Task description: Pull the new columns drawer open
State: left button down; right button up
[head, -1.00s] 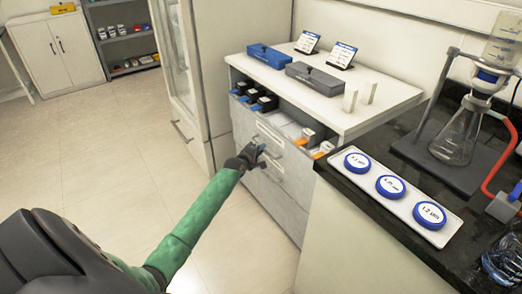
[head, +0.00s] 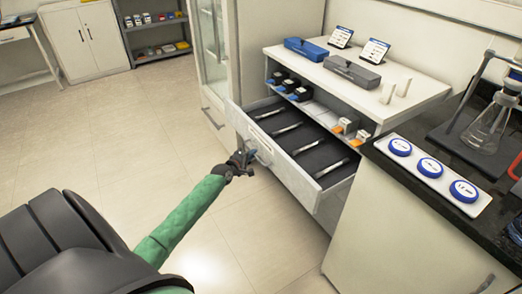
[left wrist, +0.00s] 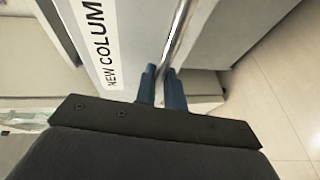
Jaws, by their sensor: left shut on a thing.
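The new columns drawer (head: 285,170) stands pulled out from the grey-white cabinet, and its dark inside shows several slim pale columns lying apart. Its front carries a white label reading "NEW COLUM", cut off in the left wrist view (left wrist: 97,42). My left gripper (head: 246,159) is at the outer side of the drawer front. In the left wrist view its blue fingers (left wrist: 160,74) are shut on the drawer's metal handle (left wrist: 177,35). The gripper hides part of the handle in the head view. My right gripper is not in view.
Above the drawer is an open shelf with dark blue-ended and pale orange-ended boxes (head: 345,122). The cabinet top (head: 310,62) holds a blue case, a grey case and two cards. A black counter (head: 410,205) with blue-lidded dishes is at right. Floor at left is clear.

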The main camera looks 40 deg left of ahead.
pick_arm(q)
jog(key=shift+s+a+f, duration=0.1)
jog(key=shift+s+a, duration=0.2)
jog(key=shift+s, duration=0.5)
jog(key=shift+s+a+r, duration=0.1)
jog(key=shift+s+a, duration=0.25)
jog(key=shift+s, duration=0.5)
jog(key=shift+s+a+f, duration=0.1)
jog(key=shift+s+a, duration=0.2)
jog(key=shift+s, duration=0.5)
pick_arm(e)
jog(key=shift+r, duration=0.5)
pick_arm(q)
jog(key=c, duration=1.5)
grip_release()
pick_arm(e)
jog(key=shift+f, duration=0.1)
pick_arm(q)
jog(key=shift+s, duration=0.1)
jog(key=s+r, duration=0.1)
jog(key=s, duration=0.6)
jog(key=shift+s+r, duration=0.2)
jog(key=shift+r, duration=0.05)
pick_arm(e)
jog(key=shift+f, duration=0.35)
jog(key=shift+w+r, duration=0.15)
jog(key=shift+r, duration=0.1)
